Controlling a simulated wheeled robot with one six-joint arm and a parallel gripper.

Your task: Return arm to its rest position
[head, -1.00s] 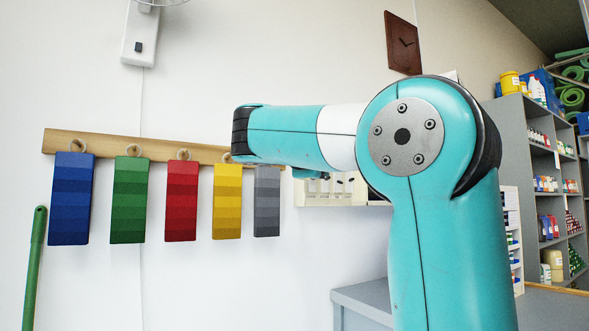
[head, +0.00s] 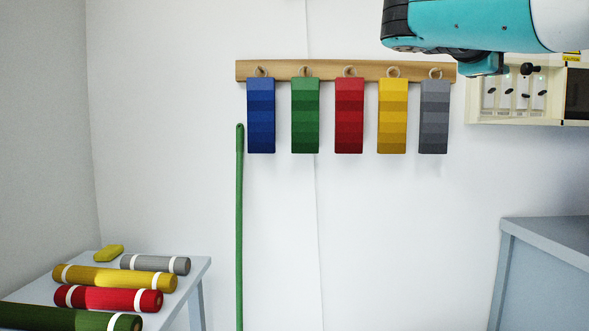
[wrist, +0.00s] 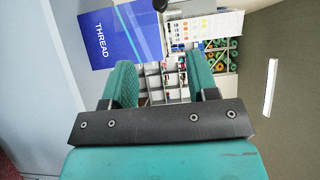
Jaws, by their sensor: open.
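My arm (head: 480,22) shows at the top right of the head view, teal with a white section, partly cut off by the frame edge. My gripper (wrist: 161,72) shows in the wrist view, its two teal fingers apart with nothing between them. The fingertips are not in the head view. Behind the fingers in the wrist view are a blue panel marked THREAD (wrist: 115,35) and shelves with small goods, all apart from the gripper.
A wooden rail (head: 330,71) holds blue, green, red, yellow and grey swatches. A green pole (head: 239,230) stands below. A table (head: 198,272) at lower left bears several fabric rolls. A grey counter (head: 550,245) is at right, below a cream wall panel (head: 515,100).

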